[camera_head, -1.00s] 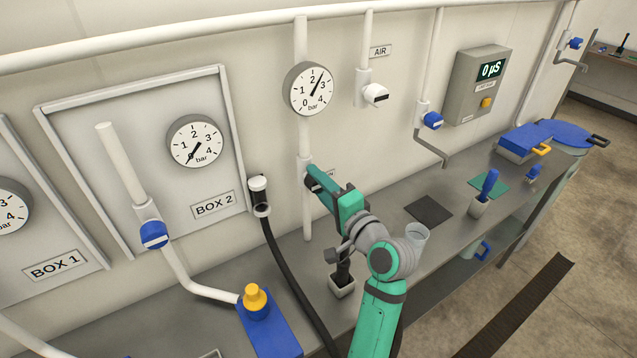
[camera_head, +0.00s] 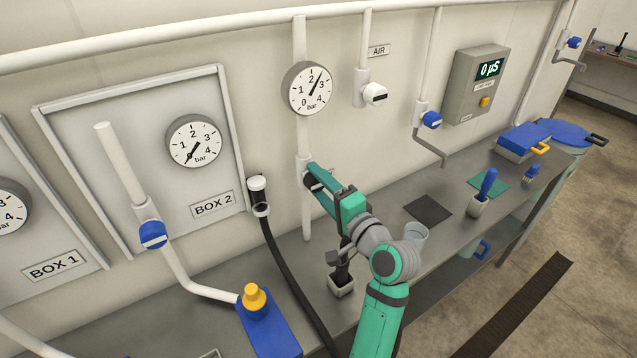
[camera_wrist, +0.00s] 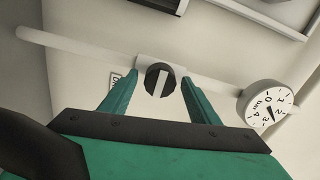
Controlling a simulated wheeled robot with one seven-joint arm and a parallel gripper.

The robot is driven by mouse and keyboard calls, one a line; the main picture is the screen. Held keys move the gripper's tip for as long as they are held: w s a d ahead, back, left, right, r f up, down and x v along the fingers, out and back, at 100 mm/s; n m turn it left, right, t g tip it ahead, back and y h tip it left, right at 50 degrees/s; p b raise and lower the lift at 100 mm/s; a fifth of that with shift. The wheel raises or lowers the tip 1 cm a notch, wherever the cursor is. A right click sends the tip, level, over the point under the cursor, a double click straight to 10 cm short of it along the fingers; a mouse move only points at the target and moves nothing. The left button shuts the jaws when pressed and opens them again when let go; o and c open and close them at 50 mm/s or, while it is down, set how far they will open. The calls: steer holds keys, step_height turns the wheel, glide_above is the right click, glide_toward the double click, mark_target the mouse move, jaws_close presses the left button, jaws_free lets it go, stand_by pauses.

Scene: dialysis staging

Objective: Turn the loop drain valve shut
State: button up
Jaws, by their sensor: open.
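The drain valve on the vertical white pipe (camera_head: 306,218) is mostly hidden behind my gripper (camera_head: 314,176) in the head view. In the wrist view it is a round black knob (camera_wrist: 151,84) with a white bar across its face. The bar lies roughly crosswise to the pipe (camera_wrist: 75,44). My gripper (camera_wrist: 158,78) is open, with one green finger on each side of the knob. Gaps show between the fingers and the knob, and nothing is held. The label beside the valve (camera_wrist: 115,79) is partly hidden by a finger.
A pressure gauge (camera_head: 311,89) sits above the valve on the same pipe. On the counter below my arm stand a small white holder (camera_head: 341,286) and a cup (camera_head: 416,236). The AIR valve (camera_head: 375,95) is up to the right.

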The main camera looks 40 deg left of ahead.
steer(key=v, duration=1)
steer(key=shift+w+f, duration=0.1)
